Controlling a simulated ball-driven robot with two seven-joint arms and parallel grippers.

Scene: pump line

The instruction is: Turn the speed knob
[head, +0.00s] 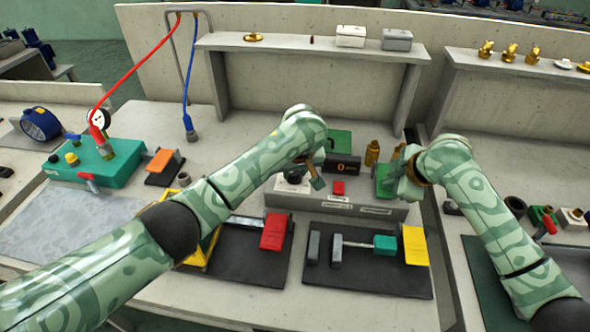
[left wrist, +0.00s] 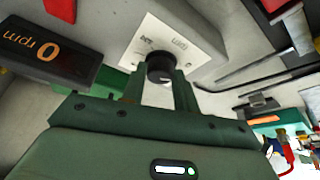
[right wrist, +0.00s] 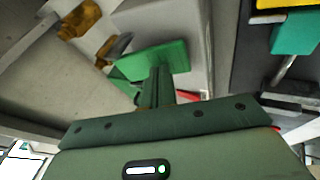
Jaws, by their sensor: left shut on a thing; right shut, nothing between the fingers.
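The speed knob (left wrist: 160,68) is a black round knob on a white labelled plate (left wrist: 185,42). In the left wrist view my left gripper (left wrist: 165,80) has its two fingers on either side of the knob, shut on it. In the head view the plate (head: 290,186) shows at the left end of the grey console (head: 335,203), and my left gripper (head: 301,178) partly hides the knob. A display (left wrist: 45,52) beside the knob reads 0 rpm. My right gripper (right wrist: 158,85) is shut and empty, in front of a bright green block (right wrist: 150,62) at the console's right end.
A red button (head: 338,187) sits below the display on the console. Brass fittings (head: 372,153) stand behind it. Dark mats with a red block (head: 273,231) and a yellow block (head: 415,246) lie in front. A shelf (head: 310,42) stands behind.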

